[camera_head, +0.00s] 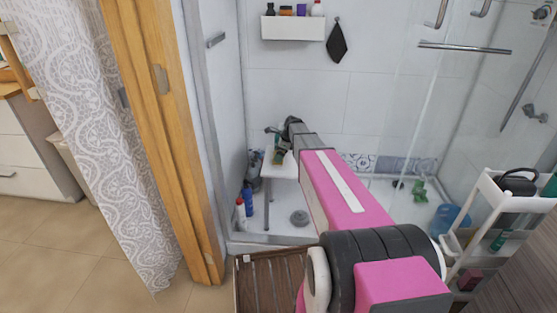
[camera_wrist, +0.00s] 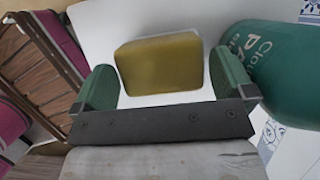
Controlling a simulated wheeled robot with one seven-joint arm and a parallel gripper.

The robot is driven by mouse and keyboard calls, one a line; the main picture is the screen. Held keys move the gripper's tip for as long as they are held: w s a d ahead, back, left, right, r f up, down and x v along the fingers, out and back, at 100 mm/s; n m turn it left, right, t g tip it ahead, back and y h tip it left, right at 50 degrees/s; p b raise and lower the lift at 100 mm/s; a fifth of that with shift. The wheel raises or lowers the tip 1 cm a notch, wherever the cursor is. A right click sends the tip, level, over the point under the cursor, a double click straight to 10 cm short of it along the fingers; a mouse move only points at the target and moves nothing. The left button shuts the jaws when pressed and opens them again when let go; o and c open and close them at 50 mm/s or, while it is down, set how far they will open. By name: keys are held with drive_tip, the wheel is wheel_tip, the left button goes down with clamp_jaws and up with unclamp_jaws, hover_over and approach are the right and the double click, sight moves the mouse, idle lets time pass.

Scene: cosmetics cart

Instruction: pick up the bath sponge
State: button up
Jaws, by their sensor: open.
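The bath sponge (camera_wrist: 161,65) shows in the wrist view as an olive-yellow block with rounded corners. It lies on a white surface (camera_wrist: 180,18), apparently the small white stool (camera_head: 284,168) in the shower. My gripper (camera_wrist: 165,84) is open, its two green-padded fingers left and right of the sponge. Gaps show between the sponge and both fingers, and nothing is held. In the head view my gripper (camera_head: 284,140) is over the stool, and I cannot make out the sponge there.
A large green container with white lettering (camera_wrist: 284,75) stands close to the right finger. A brown slatted rack (camera_wrist: 45,60) is on the left. Blue and white bottles (camera_head: 244,206) stand left of the stool. A white cart (camera_head: 482,207) stands at the right.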

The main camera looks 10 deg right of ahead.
drive_tip(key=shift+x, duration=1.55)
drive_tip(key=shift+d, duration=0.1)
drive_tip(key=c, duration=0.7)
drive_tip(key=shift+r, duration=0.15)
drive_tip(key=shift+r, duration=1.75)
drive_tip(key=s+a, duration=0.2)
drive_tip(key=s, duration=0.6)
drive_tip(key=s+a, duration=0.2)
drive_tip(key=s, duration=0.7)
drive_tip(key=shift+s+a+f, duration=0.15)
drive_tip(key=shift+s+a, duration=0.1)
drive_tip(key=shift+a, duration=0.1)
drive_tip(key=shift+o, duration=0.8)
